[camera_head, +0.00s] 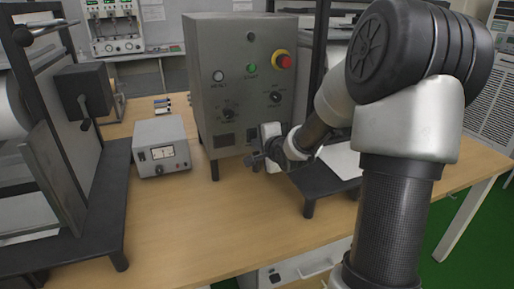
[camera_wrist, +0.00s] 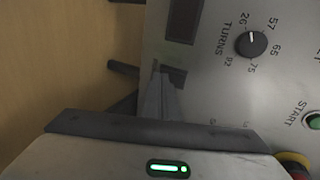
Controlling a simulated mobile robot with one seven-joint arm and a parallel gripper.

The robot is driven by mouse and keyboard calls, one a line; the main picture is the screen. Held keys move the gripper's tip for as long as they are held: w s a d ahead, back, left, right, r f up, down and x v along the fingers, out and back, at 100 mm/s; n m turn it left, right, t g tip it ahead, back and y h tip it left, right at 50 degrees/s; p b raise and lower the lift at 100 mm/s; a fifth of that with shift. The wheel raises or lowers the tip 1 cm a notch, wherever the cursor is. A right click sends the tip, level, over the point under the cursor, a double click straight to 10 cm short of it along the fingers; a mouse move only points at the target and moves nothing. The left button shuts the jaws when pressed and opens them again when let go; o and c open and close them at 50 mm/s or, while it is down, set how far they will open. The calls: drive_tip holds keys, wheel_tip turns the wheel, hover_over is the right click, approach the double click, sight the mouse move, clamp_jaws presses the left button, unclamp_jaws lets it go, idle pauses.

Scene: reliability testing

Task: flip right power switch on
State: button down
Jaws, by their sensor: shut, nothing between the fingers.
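The grey control box (camera_head: 240,50) stands on the wooden table, its front panel facing me. Two dark rectangular power switches sit low on the panel. The left switch (camera_head: 224,141) also shows in the wrist view (camera_wrist: 185,18). The right switch (camera_head: 251,134) is partly covered by my gripper; in the wrist view, part of it (camera_wrist: 178,74) shows beside the fingertips. My gripper (camera_head: 256,162) is shut and empty, in front of the panel's lower right. In the wrist view its fingertips (camera_wrist: 157,70) are at the right switch's lower side. I cannot tell whether they touch it or its on/off position.
Above the switches are knobs, a green START button (camera_head: 251,68) and a red emergency stop (camera_head: 284,62). A small grey meter box (camera_head: 161,146) stands to the left. Black-framed equipment (camera_head: 100,170) stands at far left. The table front (camera_head: 200,230) is clear.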

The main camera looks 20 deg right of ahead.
drive_tip(key=shift+w, duration=0.25)
drive_tip(key=shift+w, duration=0.2)
idle(0.3)
drive_tip(key=shift+p, duration=0.35)
drive_tip(key=shift+r+p, duration=0.85)
drive_tip(key=shift+p, duration=0.05)
drive_tip(key=shift+s+f, duration=0.1)
